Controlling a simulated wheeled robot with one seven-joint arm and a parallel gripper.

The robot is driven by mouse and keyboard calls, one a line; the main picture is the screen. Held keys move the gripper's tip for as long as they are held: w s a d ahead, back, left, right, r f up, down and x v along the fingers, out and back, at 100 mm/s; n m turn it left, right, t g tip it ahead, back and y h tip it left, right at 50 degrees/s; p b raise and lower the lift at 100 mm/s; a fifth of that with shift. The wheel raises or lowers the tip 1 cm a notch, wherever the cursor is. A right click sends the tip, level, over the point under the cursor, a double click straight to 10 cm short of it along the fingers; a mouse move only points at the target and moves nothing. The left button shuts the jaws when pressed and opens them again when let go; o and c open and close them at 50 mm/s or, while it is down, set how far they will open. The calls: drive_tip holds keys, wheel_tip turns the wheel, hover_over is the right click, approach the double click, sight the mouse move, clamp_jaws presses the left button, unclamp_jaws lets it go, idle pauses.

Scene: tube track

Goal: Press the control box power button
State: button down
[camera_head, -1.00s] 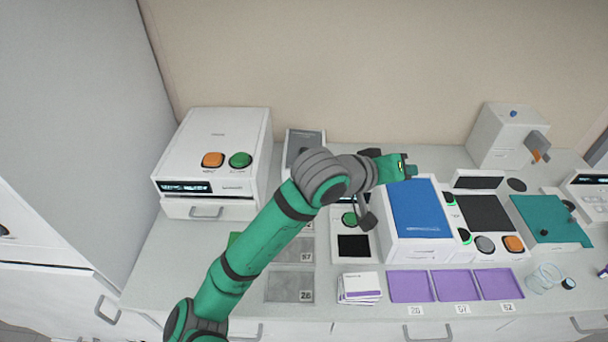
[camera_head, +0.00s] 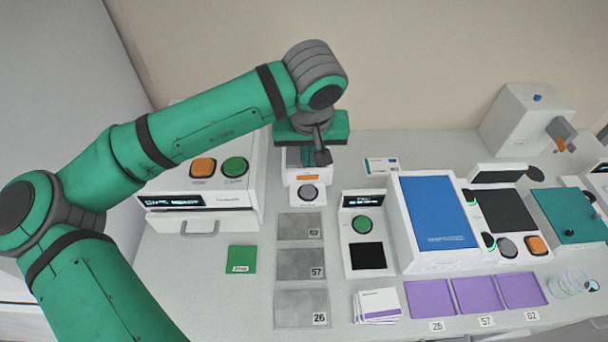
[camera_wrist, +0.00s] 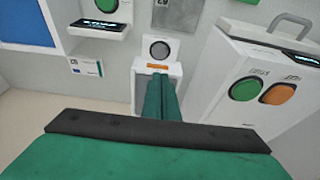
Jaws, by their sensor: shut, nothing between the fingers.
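My gripper (camera_wrist: 158,80) is shut and empty. In the wrist view its two green fingers lie together over the small white box (camera_wrist: 146,85), close to its orange strip (camera_wrist: 157,67). A round grey button (camera_wrist: 160,50) on that box is uncovered, just beyond the fingertips. In the head view this box (camera_head: 291,185) is partly hidden under my gripper's green body, and its grey button (camera_head: 308,193) faces the front. I see no readable label naming it the control box. I cannot tell whether the fingers touch it.
A large white machine (camera_head: 158,220) with orange and green buttons stands left. To the right are a green-button panel (camera_head: 347,231) and a blue-topped box (camera_head: 436,212). Grey numbered plates (camera_head: 301,264) and purple trays (camera_head: 476,293) lie in front. Bare counter lies around the green square (camera_head: 241,259).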

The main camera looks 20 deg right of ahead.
drive_tip(key=shift+w, duration=0.1)
approach(308, 189)
drive_tip(key=x, duration=0.6)
drive_tip(key=shift+a+f, duration=0.1)
idle(0.3)
